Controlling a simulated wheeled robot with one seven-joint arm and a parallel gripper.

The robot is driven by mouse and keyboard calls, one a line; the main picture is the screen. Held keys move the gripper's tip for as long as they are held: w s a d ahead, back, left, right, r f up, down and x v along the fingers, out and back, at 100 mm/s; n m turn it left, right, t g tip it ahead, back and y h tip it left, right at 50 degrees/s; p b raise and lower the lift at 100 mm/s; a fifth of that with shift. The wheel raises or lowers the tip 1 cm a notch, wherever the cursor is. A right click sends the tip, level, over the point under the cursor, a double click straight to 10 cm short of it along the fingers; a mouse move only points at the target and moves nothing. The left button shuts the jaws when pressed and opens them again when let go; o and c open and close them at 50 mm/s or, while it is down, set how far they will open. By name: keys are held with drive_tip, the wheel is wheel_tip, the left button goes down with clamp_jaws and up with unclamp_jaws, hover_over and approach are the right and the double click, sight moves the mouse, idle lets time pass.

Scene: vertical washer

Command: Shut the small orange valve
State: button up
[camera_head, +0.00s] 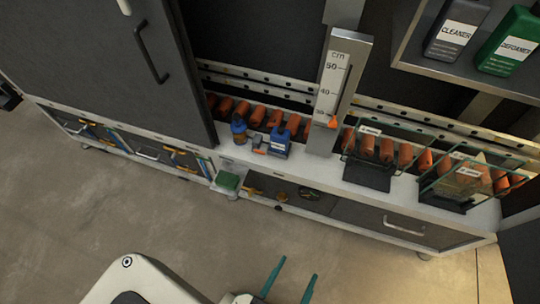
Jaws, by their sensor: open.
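My gripper (299,267) shows at the bottom of the head view, with two teal fingers spread apart and nothing between them. It is over the floor, in front of and apart from the long low machine. A small orange-yellow fitting (281,196) sits in the dark recess on the machine's front, beside a round dial (310,194). It may be the valve, but it is too small to tell its handle position.
Orange rollers (386,150) line the machine's bed. A green block (228,181) is on the front ledge. A large dark door (110,50) is at left; a bottle shelf (470,75) overhangs upper right. The floor (150,220) in front is clear.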

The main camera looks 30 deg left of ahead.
drive_tip(key=w+a+f+n+g+y, duration=0.1)
drive_tip(key=w+a+f, duration=0.2)
drive_tip(key=f, duration=0.3)
drive_tip(key=w+a+f+n+g+y, duration=0.1)
drive_tip(key=w+a+f, duration=0.3)
drive_tip(key=f, duration=0.1)
approach(259, 152)
drive_tip(key=x, duration=0.8)
drive_tip(key=shift+s, duration=0.1)
drive_tip(key=c, duration=0.9)
